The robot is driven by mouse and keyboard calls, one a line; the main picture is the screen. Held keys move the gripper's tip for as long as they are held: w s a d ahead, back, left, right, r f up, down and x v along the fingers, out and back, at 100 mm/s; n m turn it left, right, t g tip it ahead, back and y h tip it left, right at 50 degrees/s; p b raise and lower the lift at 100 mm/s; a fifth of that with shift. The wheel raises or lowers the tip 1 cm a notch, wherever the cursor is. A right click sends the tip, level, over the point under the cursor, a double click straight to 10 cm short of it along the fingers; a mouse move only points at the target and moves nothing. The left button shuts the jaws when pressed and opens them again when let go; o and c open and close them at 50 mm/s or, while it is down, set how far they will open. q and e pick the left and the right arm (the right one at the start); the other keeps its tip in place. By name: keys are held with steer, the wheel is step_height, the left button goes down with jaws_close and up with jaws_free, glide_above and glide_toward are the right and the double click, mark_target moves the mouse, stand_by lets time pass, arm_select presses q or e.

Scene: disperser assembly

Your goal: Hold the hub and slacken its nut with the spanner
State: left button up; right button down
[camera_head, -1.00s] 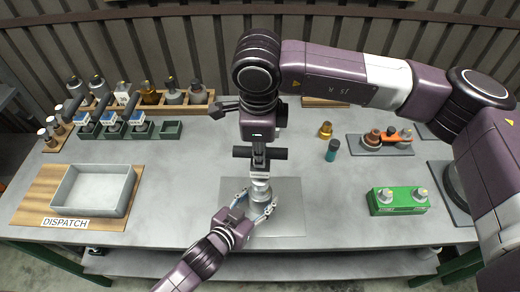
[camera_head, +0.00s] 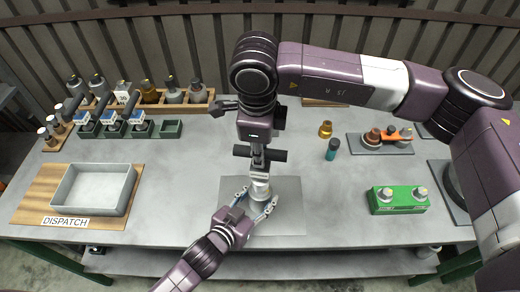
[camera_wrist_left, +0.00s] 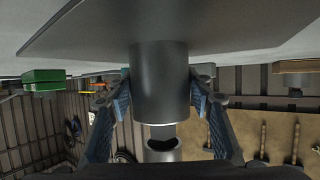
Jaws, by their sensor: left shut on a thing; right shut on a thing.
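The hub (camera_wrist_left: 160,85) is a grey metal cylinder standing on a grey mat; the left wrist view shows it upside down. My left gripper (camera_head: 262,205) is shut around it low down, with one finger on each side. In the head view the hub is mostly hidden by my grippers and the tool. My right gripper (camera_head: 258,143) points straight down above the hub, shut on what appears to be a spanner with a dark crossbar (camera_head: 273,154) and a shaft going down. The spanner's lower end is in line with the hub's top. The nut itself cannot be made out.
A grey mat (camera_head: 288,215) lies under the hub. A dispatch tray (camera_head: 70,212) is at left, with racks of bottles behind. At right are a green block (camera_head: 398,208), a teal-bodied bottle (camera_head: 332,150), a brass part (camera_head: 325,129) and a stand with an orange piece (camera_head: 390,134).

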steer(key=shift+f, duration=0.9)
steer(key=shift+f, duration=0.4)
steer(key=shift+f, duration=0.1)
